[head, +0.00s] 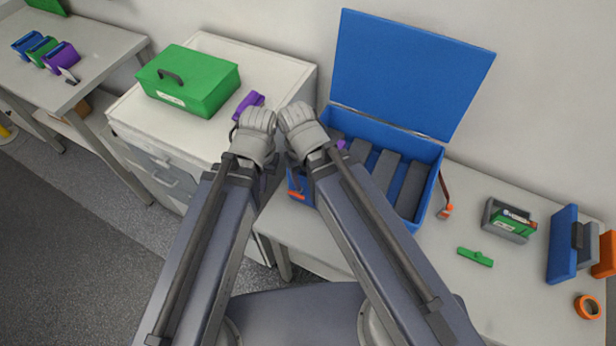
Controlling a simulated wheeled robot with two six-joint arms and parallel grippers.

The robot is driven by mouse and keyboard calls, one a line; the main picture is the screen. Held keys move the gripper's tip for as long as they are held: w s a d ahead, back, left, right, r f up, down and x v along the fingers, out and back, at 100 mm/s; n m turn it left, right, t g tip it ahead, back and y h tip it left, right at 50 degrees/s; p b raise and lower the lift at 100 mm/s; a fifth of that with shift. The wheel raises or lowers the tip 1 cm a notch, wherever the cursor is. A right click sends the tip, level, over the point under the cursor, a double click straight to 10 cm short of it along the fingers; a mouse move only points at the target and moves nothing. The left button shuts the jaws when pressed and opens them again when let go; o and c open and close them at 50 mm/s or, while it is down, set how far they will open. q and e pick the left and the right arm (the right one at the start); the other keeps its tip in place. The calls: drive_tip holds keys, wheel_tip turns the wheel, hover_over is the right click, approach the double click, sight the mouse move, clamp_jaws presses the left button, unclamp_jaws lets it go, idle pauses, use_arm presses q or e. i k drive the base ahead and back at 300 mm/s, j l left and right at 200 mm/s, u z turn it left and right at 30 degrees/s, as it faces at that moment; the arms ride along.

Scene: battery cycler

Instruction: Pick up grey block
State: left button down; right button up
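Several dark grey blocks (384,170) stand in a row inside the open blue case (429,150) on the right table. My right gripper (294,110) is beside the case's left edge, and its arm crosses in front of part of the case. My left gripper (258,115) is close to it on the left, over the right side of the white cabinet. A purple piece (248,102) shows just beyond the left gripper; I cannot tell whether they touch. The fingertips of both grippers are hidden behind the hands.
A green case (188,80) stands on the white cabinet (292,63). The right table holds a grey-and-green box (508,220), a green piece (475,257), a blue upright piece (563,244) and an orange ring (587,307). The case's blue lid (412,70) stands up behind it.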

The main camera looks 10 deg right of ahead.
sight(589, 256)
drive_tip(key=k, duration=0.4)
drive_tip(key=k+z, duration=0.1)
drive_tip(key=z, duration=2.35)
drive_tip(key=j+z, duration=0.1)
drive_tip(key=j, duration=0.25)
drive_tip(key=i+j+z, duration=0.1)
drive_tip(key=j, duration=0.3)
drive_tip(key=i+l, duration=0.15)
drive_tip(key=l, duration=0.2)
drive_tip(key=i+l, duration=0.1)
drive_tip(key=l, duration=0.3)
drive_tip(key=i+l+z, duration=0.1)
drive_tip(key=l, duration=0.25)
drive_tip(key=i+l, duration=0.2)
drive_tip(key=l, duration=0.2)
drive_tip(key=i+l, duration=0.15)
drive_tip(key=l, duration=0.2)
